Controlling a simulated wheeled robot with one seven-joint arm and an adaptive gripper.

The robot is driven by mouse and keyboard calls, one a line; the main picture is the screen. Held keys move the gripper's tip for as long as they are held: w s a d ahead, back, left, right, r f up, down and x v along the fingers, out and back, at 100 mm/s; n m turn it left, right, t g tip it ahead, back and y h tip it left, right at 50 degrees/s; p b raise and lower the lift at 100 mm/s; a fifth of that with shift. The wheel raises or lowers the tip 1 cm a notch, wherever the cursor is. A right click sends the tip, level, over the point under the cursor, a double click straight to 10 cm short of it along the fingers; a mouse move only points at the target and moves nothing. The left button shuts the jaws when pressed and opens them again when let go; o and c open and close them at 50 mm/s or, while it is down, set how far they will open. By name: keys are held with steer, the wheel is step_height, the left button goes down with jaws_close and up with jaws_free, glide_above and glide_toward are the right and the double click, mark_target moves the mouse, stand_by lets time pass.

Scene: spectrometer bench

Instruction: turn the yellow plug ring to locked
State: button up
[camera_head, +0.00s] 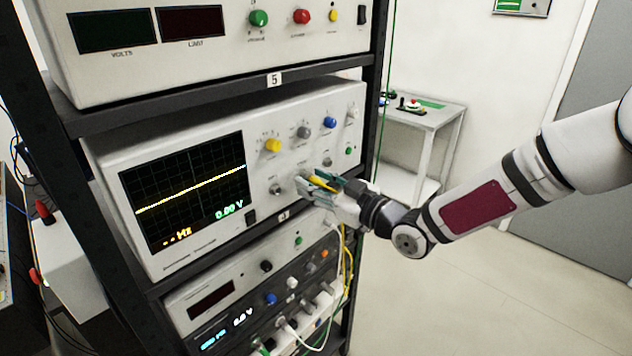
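My gripper (312,183) is at the right part of the oscilloscope's front panel, low down near its connectors. A small piece of yellow (322,184), probably the yellow plug ring, shows between the two teal-tipped fingers. The fingers hide most of it, so its turn position and any lock marks cannot be seen. I cannot tell whether the fingers press on it or stand apart from it. The oscilloscope (200,253) has a screen (188,188) with a yellow trace and a green "0.00 V" reading.
A yellow knob (272,145), a grey knob (304,132) and a blue knob (330,122) sit above my gripper. Cables (346,262) hang below it beside the lower unit (205,295). A small table (428,115) stands behind; the floor at right is clear.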

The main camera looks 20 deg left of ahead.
jaws_close()
steer(key=shift+m, duration=0.3)
steer(key=m+b, duration=0.1)
steer(key=m, duration=0.2)
steer(key=shift+m, duration=0.3)
steer(key=m+b, duration=0.1)
steer(key=m, duration=0.2)
steer(key=shift+m, duration=0.3)
steer(key=m, duration=0.4)
steer(key=shift+m+b, duration=0.3)
steer(key=shift+r+m, duration=0.1)
steer(key=shift+m, duration=1.8)
